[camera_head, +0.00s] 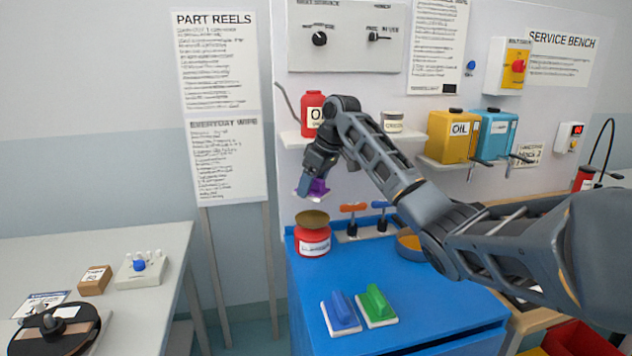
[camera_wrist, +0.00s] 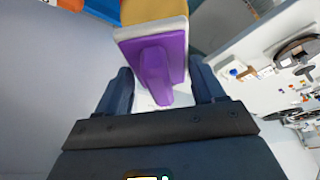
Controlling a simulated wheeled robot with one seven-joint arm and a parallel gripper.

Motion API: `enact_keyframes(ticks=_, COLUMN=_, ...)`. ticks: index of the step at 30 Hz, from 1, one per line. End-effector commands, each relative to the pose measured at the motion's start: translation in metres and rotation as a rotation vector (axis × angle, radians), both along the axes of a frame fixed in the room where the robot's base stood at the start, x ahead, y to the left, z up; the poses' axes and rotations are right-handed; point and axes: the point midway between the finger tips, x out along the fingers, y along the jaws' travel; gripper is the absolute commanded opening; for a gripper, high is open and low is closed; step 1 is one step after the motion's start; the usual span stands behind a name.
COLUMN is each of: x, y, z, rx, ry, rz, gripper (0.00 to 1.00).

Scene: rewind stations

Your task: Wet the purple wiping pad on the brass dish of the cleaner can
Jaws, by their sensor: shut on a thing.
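My gripper (camera_head: 309,186) is shut on the purple wiping pad (camera_head: 318,188), which has a purple handle and a pale base. In the wrist view the purple pad (camera_wrist: 153,68) sits between the two dark fingers of my gripper (camera_wrist: 164,88). In the head view the pad is in the air just above the brass dish (camera_head: 311,218), with a visible gap. The dish tops the red cleaner can (camera_head: 312,241), which stands at the back left of the blue bench top (camera_head: 400,310). In the wrist view a tan-orange surface shows partly behind the pad.
A blue pad (camera_head: 342,312) and a green pad (camera_head: 376,305) lie at the front of the blue top. A shelf with a red oil bottle (camera_head: 312,113) is above. A grey table (camera_head: 95,265) is at left.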

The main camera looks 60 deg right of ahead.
Motion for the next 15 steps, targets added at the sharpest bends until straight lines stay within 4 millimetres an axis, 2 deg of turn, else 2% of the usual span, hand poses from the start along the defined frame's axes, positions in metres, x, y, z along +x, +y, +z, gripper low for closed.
enact_keyframes(ticks=8, x=0.000, y=0.000, z=-0.014, rx=-0.001, ry=-0.001, rz=0.003, gripper=0.44)
enact_keyframes(ticks=15, x=0.000, y=0.000, z=-0.038, rx=-0.002, ry=-0.001, rz=0.004, gripper=0.44)
